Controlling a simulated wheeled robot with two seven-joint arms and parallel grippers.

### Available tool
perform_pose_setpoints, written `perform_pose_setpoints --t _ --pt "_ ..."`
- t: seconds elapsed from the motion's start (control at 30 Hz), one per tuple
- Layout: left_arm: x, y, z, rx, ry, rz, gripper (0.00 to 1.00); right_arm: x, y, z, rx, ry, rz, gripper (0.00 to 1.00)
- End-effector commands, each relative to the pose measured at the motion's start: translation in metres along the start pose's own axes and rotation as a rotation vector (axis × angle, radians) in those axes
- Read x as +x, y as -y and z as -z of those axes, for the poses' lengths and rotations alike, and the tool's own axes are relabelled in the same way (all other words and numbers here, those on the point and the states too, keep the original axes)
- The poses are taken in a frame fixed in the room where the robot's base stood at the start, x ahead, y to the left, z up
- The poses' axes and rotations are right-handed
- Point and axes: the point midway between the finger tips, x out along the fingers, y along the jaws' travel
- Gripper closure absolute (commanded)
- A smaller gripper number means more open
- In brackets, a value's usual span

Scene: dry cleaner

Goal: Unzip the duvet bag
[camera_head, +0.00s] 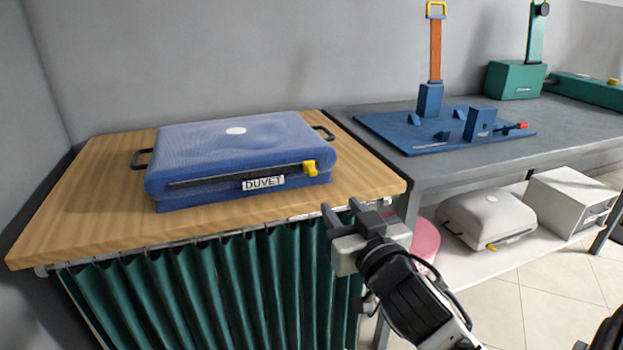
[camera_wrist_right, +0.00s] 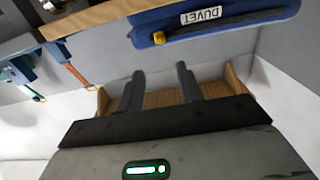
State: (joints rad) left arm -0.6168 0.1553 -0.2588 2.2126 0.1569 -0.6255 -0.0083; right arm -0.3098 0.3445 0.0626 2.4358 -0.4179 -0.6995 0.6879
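The blue duvet bag (camera_head: 235,148) lies flat on the wooden counter top, with a white DUVET label (camera_head: 263,183) on its front side. A dark zip track (camera_head: 225,178) runs along that side. The yellow zip pull (camera_head: 311,167) is at the track's right end. My right gripper (camera_head: 340,212) is in front of the counter edge, below and right of the pull, apart from the bag. In the right wrist view its two fingers (camera_wrist_right: 160,86) are spread with nothing between them. That view also shows the bag (camera_wrist_right: 205,20) upside down, with the yellow pull (camera_wrist_right: 158,38). My left gripper is not in view.
The wooden counter (camera_head: 90,200) has a green curtain (camera_head: 220,290) below. To the right, a grey table (camera_head: 580,125) bears a blue fixture (camera_head: 440,130) with an upright strap. A white bag (camera_head: 487,218), pink item (camera_head: 424,240) and white box (camera_head: 570,200) stand on the shelf beneath.

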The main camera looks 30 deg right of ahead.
Motion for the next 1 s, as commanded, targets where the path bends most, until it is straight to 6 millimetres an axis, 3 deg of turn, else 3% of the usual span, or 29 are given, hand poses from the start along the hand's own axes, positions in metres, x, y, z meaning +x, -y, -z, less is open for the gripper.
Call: perform_pose_setpoints --t 0.6,0.8,1.0 --pt "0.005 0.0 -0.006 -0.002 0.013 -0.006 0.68 0.122 -0.001 0.002 -0.002 -0.002 -0.002 0.64" --pt "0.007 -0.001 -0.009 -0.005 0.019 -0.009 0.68 0.146 0.0 0.001 -0.001 0.0 -0.001 0.64" --pt "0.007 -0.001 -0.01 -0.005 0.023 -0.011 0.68 0.153 0.0 0.001 0.0 0.0 0.0 0.64"
